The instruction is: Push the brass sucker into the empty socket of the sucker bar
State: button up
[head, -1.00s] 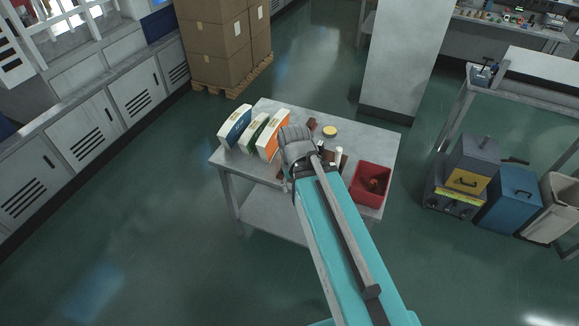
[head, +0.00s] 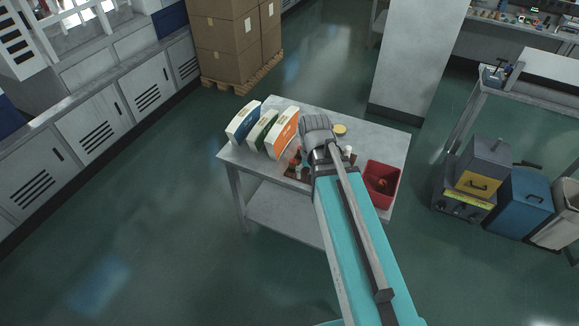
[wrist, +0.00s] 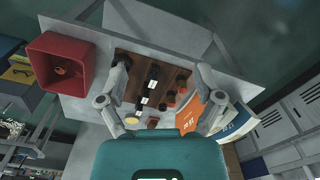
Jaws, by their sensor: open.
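A brown board (wrist: 128,73) lies on the table between my finger arms in the wrist view. It carries a row of black pieces with white patches (wrist: 152,84) and reddish-brown pieces (wrist: 182,80) on its right. I cannot tell which piece is the sucker bar or where its empty socket is. A round yellow, brass-coloured piece (wrist: 131,120) shows low beside my left finger; it may be the yellow disc (head: 340,130) in the head view. I cannot confirm it as the sucker. My gripper (wrist: 160,70) is open, apparently empty, over the board; my arm hides it in the head view.
A red bin (head: 383,183) with something reddish inside stands at the table's right end; it also shows in the wrist view (wrist: 60,68).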

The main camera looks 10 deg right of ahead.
jog(key=w+f+m+b, duration=0.45)
jog(key=w+m, duration=0.45)
jog(key=w, duration=0.4)
jog(key=m+b, duration=0.3)
jog(key=m, duration=0.6)
send_over(293, 160)
notch_tip(293, 160, down, 4)
jog(key=shift+s+r, duration=0.15)
jog(key=shift+s, duration=0.05)
notch_tip(293, 160, down, 8)
jog(key=b, duration=0.8)
jog(key=shift+f+b, duration=0.25)
jog(key=shift+b, duration=0.1)
jog(key=shift+f, duration=0.1)
jog(key=shift+w+a+f+b, duration=0.1)
jog(key=shift+w+f+b, duration=0.05)
jog(key=shift+f+b, duration=2.5)
jog(key=shift+r, duration=0.1)
